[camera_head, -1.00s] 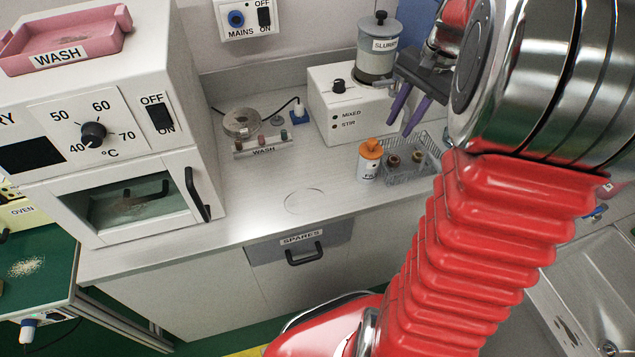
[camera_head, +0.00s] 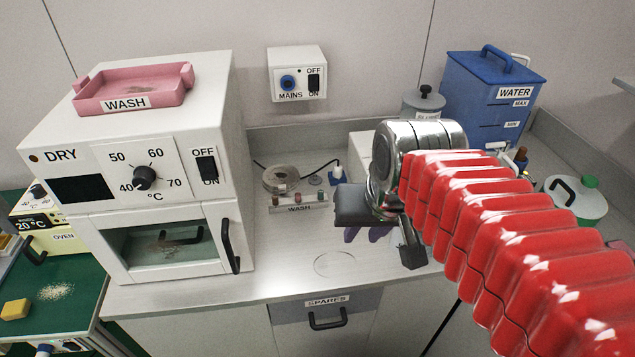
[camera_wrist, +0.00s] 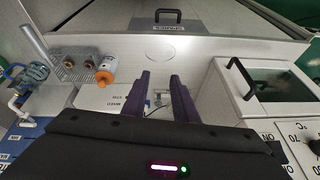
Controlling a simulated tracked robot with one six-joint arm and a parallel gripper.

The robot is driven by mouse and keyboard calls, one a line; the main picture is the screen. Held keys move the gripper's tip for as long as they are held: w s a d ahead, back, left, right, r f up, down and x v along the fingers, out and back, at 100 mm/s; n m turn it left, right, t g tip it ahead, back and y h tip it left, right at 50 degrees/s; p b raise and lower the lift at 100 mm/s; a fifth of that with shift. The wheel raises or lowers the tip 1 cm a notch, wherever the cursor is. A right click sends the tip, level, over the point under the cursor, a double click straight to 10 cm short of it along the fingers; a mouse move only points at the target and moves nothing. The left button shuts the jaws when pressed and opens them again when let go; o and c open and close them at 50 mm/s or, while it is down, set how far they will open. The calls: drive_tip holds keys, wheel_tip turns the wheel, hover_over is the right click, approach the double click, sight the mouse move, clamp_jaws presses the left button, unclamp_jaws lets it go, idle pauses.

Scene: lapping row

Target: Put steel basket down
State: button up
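The steel basket (camera_wrist: 75,75) is a wire basket with brown round pieces in it. It stands on the counter at the upper left of the wrist view, next to a white bottle with an orange cap (camera_wrist: 104,77). In the head view my arm hides both. My gripper (camera_wrist: 161,80) has two purple fingers, set apart with nothing between them. It is to the side of the basket and does not touch it. In the head view the gripper (camera_head: 366,234) hangs over the counter, its fingertips partly hidden.
A round outline (camera_head: 334,263) marks bare counter (camera_head: 285,265) near the front edge. A WASH rack (camera_head: 297,208) with small pieces stands behind it. The DRY oven (camera_head: 165,240) stands at left with its door shut. A blue WATER tank (camera_head: 470,85) is at the back right.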

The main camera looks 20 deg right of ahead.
drive_tip(key=s+a+n, duration=0.1)
drive_tip(key=s+a+f+n+t, duration=0.1)
drive_tip(key=s+a, duration=0.1)
drive_tip(key=shift+s+a+n, duration=0.1)
drive_tip(key=shift+a+n, duration=0.05)
drive_tip(key=shift+n, duration=0.15)
drive_tip(key=shift+o, duration=0.5)
